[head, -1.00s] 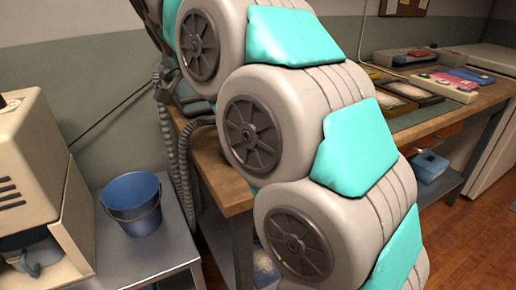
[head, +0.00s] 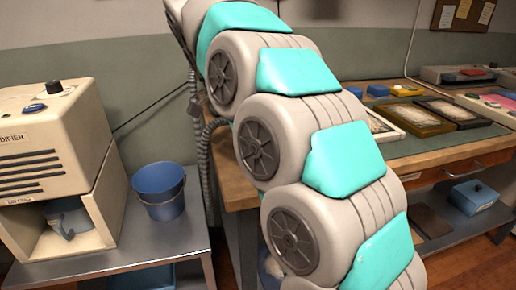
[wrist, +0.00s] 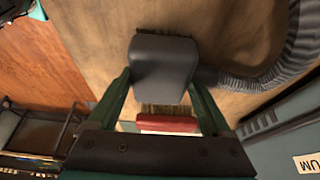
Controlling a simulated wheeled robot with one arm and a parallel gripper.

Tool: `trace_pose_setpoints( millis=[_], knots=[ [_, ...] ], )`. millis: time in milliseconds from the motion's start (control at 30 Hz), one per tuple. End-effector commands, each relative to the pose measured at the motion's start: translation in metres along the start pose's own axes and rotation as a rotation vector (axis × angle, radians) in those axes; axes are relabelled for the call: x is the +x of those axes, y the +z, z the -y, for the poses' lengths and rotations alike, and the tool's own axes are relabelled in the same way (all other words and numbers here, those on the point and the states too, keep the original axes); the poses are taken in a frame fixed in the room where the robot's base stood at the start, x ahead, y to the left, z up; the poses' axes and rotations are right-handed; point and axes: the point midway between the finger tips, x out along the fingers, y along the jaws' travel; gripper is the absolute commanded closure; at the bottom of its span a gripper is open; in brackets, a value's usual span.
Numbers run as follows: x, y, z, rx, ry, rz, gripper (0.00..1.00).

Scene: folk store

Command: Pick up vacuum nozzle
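The vacuum nozzle (wrist: 163,66) shows in the wrist view as a dark grey block with a brush-like edge, joined to a ribbed grey hose (wrist: 265,72) on the right. My gripper (wrist: 160,80) has its two green fingers spread apart, one at each side of the nozzle. The fingertips overlap the nozzle's side edges in the picture. I cannot tell whether they press on it. A brown wooden surface lies behind the nozzle. In the head view my arm hides the gripper and the nozzle.
A red object (wrist: 167,123) shows between the fingers, nearer my palm. A grey machine (wrist: 290,140) stands at the right. In the head view, a blue bucket (head: 160,190) and beige machine (head: 50,160) stand on a metal table (head: 135,250). Trays lie on the wooden bench (head: 410,160).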

Motion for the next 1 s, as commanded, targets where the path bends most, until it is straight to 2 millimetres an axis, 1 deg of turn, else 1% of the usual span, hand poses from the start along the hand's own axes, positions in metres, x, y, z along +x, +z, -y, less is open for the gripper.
trace_pose_setpoints(
  millis=[33, 67, 533, 833, 1000],
  knots=[
    [0.0, 0.0, 0.0, 0.0, 0.0, 0.0, 0.24],
    [0.0, 0.0, 0.0, 0.0, 0.0, 0.0, 0.27],
    [0.0, 0.0, 0.0, 0.0, 0.0, 0.0, 0.8],
    [0.0, -0.002, -0.001, 0.0, -0.001, 0.0, 0.8],
    [-0.002, -0.01, -0.006, 0.001, -0.002, 0.001, 0.8]
  ],
)
